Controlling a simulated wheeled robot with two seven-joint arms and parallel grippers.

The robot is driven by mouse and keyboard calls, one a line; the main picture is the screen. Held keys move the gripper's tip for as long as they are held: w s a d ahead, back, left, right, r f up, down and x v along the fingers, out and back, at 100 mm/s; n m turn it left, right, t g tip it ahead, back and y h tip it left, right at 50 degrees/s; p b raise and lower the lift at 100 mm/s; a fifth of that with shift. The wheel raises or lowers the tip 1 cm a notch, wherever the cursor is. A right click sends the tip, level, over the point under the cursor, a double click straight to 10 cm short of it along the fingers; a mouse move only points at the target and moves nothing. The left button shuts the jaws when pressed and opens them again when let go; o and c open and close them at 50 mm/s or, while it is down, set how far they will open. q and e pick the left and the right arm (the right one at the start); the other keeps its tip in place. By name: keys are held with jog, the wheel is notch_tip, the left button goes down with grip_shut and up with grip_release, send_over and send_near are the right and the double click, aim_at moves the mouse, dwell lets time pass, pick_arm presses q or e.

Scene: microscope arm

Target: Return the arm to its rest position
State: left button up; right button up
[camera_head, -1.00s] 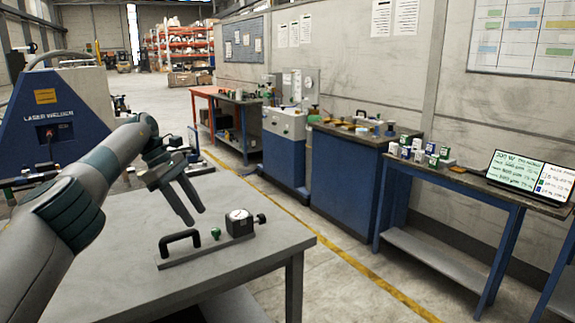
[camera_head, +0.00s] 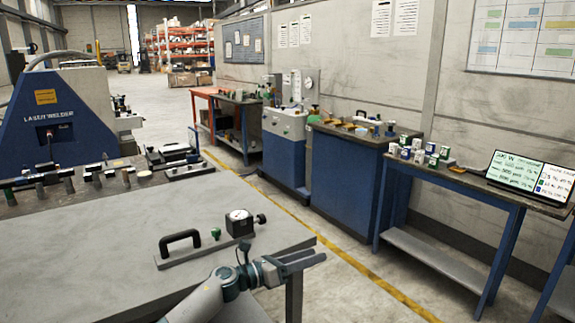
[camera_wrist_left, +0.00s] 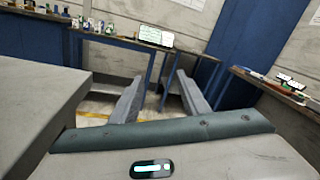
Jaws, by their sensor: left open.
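My left arm comes in from the bottom edge in the head view, folded low in front of the grey table. Its gripper (camera_head: 300,258) is just off the table's near right corner, to the right of and nearer than the device on the table. In the left wrist view its two fingers (camera_wrist_left: 158,98) are apart with nothing between them. My right gripper is not in view. No separate microscope arm can be made out.
A device with a black handle (camera_head: 180,236), green knob and dial box (camera_head: 239,222) sits on the grey table (camera_head: 80,255). A laser welder (camera_head: 60,115) stands behind. A bench with a laptop (camera_head: 515,175) is at right. A yellow-lined floor aisle lies between.

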pick_arm(q)
jog(key=s+a+f+n+t+y, duration=0.3)
jog(key=s+a+f+n+y, duration=0.6)
jog(key=n, duration=0.7)
jog(key=s+a+f+n+t+y, duration=0.3)
jog(key=s+a+f+n+y, duration=0.5)
jog(key=n, duration=0.8)
jog(key=s+a+f+n+g, duration=0.3)
jog(key=s+a, duration=0.1)
jog(key=s, duration=0.8)
jog(key=s+a+f+n+g, duration=0.3)
jog(key=s+a+n+g, duration=0.1)
jog(key=s, duration=0.9)
jog(key=s+a+f+n+g, duration=0.3)
jog(key=s+a, duration=0.1)
jog(key=s, duration=0.8)
jog(key=w+d+f+h, duration=0.1)
jog(key=d+f, duration=0.1)
jog(key=f, duration=1.4)
jog(key=d+f+t+p, duration=0.1)
jog(key=d+f, duration=0.1)
jog(key=f, duration=1.4)
jog(key=shift+w+f+h, duration=0.35)
jog(key=shift+w+h, duration=0.05)
